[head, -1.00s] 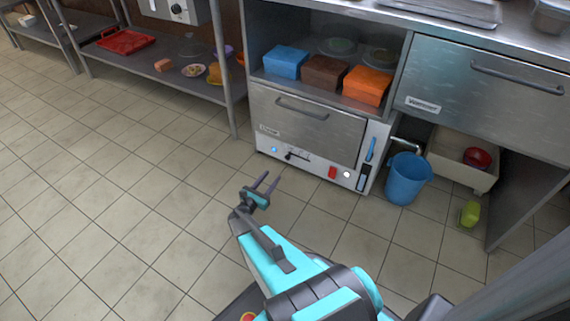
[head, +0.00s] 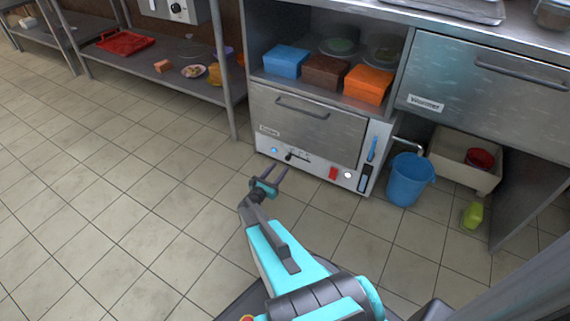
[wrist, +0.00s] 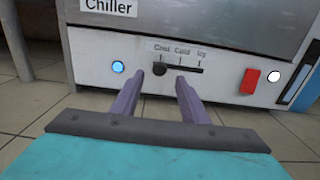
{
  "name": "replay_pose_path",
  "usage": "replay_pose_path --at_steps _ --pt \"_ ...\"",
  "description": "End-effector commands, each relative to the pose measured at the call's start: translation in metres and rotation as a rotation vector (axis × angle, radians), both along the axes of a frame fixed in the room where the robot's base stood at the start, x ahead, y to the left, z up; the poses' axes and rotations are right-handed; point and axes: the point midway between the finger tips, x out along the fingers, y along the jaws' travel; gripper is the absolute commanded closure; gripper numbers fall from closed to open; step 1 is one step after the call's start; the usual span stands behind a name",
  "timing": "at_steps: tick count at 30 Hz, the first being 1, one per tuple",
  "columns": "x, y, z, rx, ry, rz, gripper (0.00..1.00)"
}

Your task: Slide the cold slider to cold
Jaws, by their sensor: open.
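The cold slider (wrist: 182,70) is a dark horizontal slot with a round black knob (wrist: 160,69) on the white panel of the chiller (head: 306,127). Small lettering above the slot seems to read Cool, Cold, Icy from left to right. The knob is at the left end, under the first word. It also shows in the head view as a small dark slider (head: 297,157). My gripper (wrist: 159,80) is open and empty, in front of the panel. In the wrist view the knob appears between its two purple fingertips; I cannot tell how far off it is.
On the same panel are a lit blue lamp (wrist: 118,67), a red switch (wrist: 249,81) and a white round light (wrist: 274,77). A blue vertical slider (head: 373,148) is further right. A blue bucket (head: 408,180) stands right of the chiller. The tiled floor to the left is clear.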

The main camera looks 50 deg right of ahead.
Motion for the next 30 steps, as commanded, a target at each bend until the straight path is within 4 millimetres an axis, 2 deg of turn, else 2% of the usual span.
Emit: replay_pose_path --at_steps 6,13,18,28,30 --pt "0.008 -0.033 -0.003 -0.001 -0.001 -0.002 0.59" --pt "0.014 -0.058 -0.002 0.0 0.0 -0.002 0.59" --pt "0.016 -0.066 -0.001 0.0 0.0 -0.001 0.59" --pt "0.016 -0.068 0.0 0.0 0.0 0.0 0.59" --pt "0.016 -0.068 0.0 0.0 0.0 0.0 0.71"
